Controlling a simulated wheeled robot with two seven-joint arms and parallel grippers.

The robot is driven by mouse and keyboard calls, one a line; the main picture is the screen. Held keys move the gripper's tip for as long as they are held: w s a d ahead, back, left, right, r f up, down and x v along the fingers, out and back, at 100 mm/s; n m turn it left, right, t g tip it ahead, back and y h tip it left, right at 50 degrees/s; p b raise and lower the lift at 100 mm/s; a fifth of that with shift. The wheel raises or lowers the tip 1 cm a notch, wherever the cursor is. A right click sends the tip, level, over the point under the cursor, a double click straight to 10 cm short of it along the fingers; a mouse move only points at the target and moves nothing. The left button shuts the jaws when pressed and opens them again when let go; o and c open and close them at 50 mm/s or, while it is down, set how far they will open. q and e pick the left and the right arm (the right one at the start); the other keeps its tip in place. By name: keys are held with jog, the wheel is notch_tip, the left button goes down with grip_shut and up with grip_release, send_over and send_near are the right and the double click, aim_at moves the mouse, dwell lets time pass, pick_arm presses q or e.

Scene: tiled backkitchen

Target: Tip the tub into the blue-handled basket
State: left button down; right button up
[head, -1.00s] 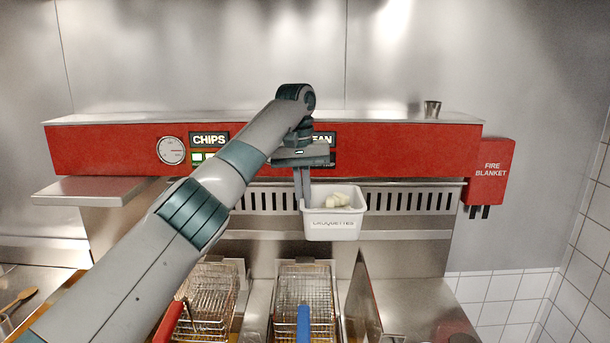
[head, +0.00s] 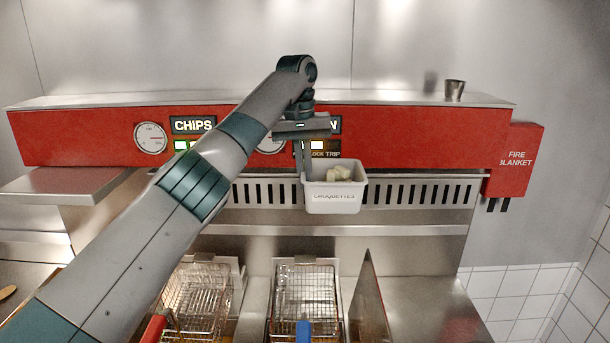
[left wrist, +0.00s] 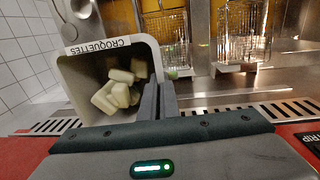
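The white tub (head: 333,199), labelled CROQUETTES, is held upright in the air with several pale croquettes (head: 341,173) inside. My left gripper (head: 303,172) is at its left side, with the fingers shut on the tub wall. In the left wrist view the gripper fingers (left wrist: 158,103) meet the edge of the tub (left wrist: 72,75), and croquettes (left wrist: 115,90) lie inside. The blue-handled basket (head: 305,287) is below the tub and slightly left, nearer to me; its blue handle (head: 303,331) points towards me. My right gripper is out of view.
A basket with a red handle (head: 153,329) sits to the left. An upright metal plate (head: 368,300) stands right of the blue-handled basket. The red control panel (head: 420,140) is behind the tub. A metal cup (head: 454,90) stands on its top. Steel counter (head: 430,310) at right is clear.

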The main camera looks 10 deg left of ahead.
aim_at(310, 203)
pick_arm(q)
jog(key=shift+w+f, duration=0.1)
jog(key=shift+f, duration=0.05)
